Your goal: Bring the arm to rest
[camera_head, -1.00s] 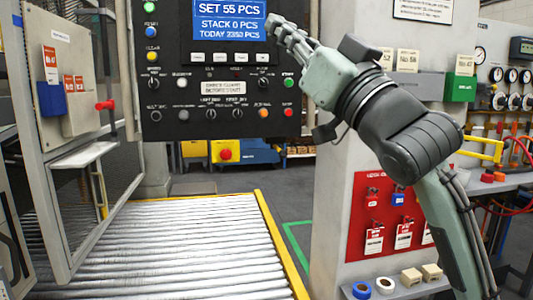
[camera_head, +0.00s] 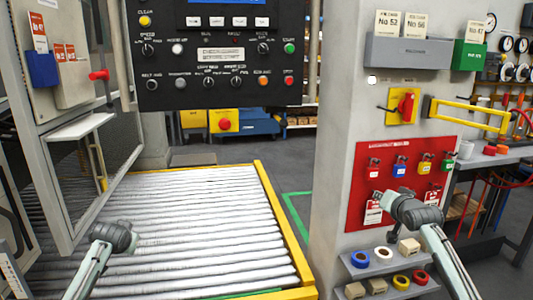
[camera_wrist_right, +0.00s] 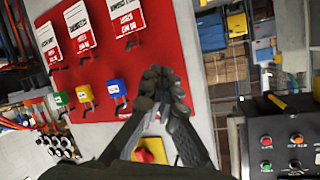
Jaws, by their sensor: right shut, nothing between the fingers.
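My right arm rises from the lower right of the head view. Its dark end with the right gripper (camera_head: 386,199) is in front of the red lockout board, small and seen at a poor angle. In the right wrist view the dark fingers of the right gripper (camera_wrist_right: 162,84) are together, with nothing between them. My left arm (camera_head: 112,238) shows at the lower left, over the roller conveyor (camera_head: 190,225). Its dark joint is in sight, but I cannot make out the left gripper.
The black control panel (camera_head: 215,97) hangs at the upper middle, apart from both arms. The red lockout board (camera_head: 352,178) and a red-yellow rotary switch (camera_head: 404,105) are on the grey pillar (camera_head: 340,60). A shelf with tape rolls (camera_head: 361,259) is below the right arm's end.

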